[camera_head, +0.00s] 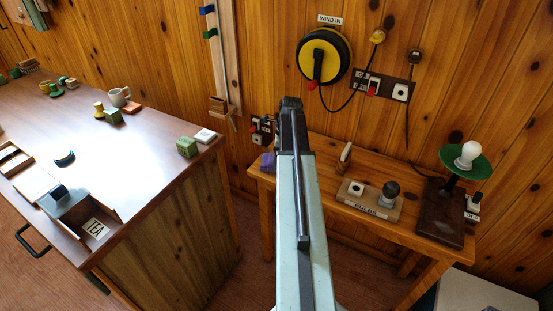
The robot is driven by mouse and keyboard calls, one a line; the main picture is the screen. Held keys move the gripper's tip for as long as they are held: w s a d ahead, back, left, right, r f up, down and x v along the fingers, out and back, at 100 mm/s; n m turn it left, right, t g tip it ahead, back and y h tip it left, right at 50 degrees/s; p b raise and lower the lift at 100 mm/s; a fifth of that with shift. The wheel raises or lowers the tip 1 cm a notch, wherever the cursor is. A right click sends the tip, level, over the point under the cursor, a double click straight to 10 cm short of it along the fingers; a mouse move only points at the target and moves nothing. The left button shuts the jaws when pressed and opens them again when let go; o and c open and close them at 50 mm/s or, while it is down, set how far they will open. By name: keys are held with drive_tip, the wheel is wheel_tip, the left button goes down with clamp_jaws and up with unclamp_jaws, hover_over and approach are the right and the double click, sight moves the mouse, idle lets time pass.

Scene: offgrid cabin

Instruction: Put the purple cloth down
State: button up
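The purple cloth (267,162) is a small bundle at the left end of the small wooden table, just left of my arm. It appears to be on or just above the tabletop; I cannot tell whether it touches. My pale arm reaches up the middle of the view, and its dark far end stands in front of the wall, above the cloth in the picture. My gripper's fingers cannot be made out behind the arm, so I cannot tell whether they are open or hold the cloth.
The small wooden table (325,150) also bears a board with knobs (370,200) and a green-shaded lamp (467,160). A large counter (135,155) at left holds a mug (119,97), a green block (187,147) and an open TEA compartment (96,228). A yellow-black reel (324,55) hangs on the wall.

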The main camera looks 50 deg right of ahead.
drive_tip(key=p+v, duration=1.2)
drive_tip(key=shift+r, duration=0.2)
drive_tip(key=shift+a, duration=0.1)
